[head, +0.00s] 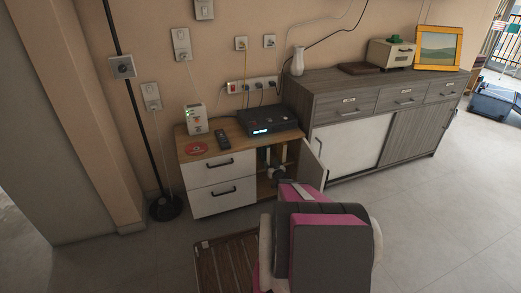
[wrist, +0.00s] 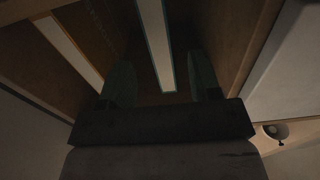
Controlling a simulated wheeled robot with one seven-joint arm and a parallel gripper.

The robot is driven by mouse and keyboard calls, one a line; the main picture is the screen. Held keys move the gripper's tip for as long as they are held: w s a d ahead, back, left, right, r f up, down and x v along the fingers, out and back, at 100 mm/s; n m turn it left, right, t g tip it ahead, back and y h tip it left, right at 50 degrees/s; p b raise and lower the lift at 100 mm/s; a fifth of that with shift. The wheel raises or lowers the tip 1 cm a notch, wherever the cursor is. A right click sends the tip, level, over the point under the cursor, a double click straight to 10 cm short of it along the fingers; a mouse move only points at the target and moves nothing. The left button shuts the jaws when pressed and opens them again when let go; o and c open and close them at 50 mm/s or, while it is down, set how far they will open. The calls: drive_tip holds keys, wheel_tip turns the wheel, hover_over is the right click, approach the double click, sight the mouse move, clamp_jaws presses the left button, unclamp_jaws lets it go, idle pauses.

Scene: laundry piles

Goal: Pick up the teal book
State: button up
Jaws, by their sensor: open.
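The teal book (wrist: 155,42) stands edge-on in the wrist view, a pale page block between thin teal cover edges, inside the low cabinet (head: 223,168). My gripper (wrist: 162,72) is open, with one finger on each side of the book's near end. I cannot tell whether either finger touches it. In the head view my gripper (head: 275,173) is at the mouth of the cabinet's open compartment, and my arm hides part of the inside. Pale upright shapes show dimly behind it there, too small to tell apart.
The open white door (head: 312,168) stands close to the right of my arm. Another pale upright strip (wrist: 70,50) is left of the book in the wrist view. A black box (head: 262,120) sits on the cabinet top. A slatted wooden mat (head: 225,268) lies on the floor.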

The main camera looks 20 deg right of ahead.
sight(262, 148)
drive_tip(key=w, duration=0.8)
drive_tip(key=shift+w+a+r, duration=0.1)
drive_tip(key=shift+w+r, duration=0.05)
drive_tip(key=shift+w, duration=0.1)
clamp_jaws()
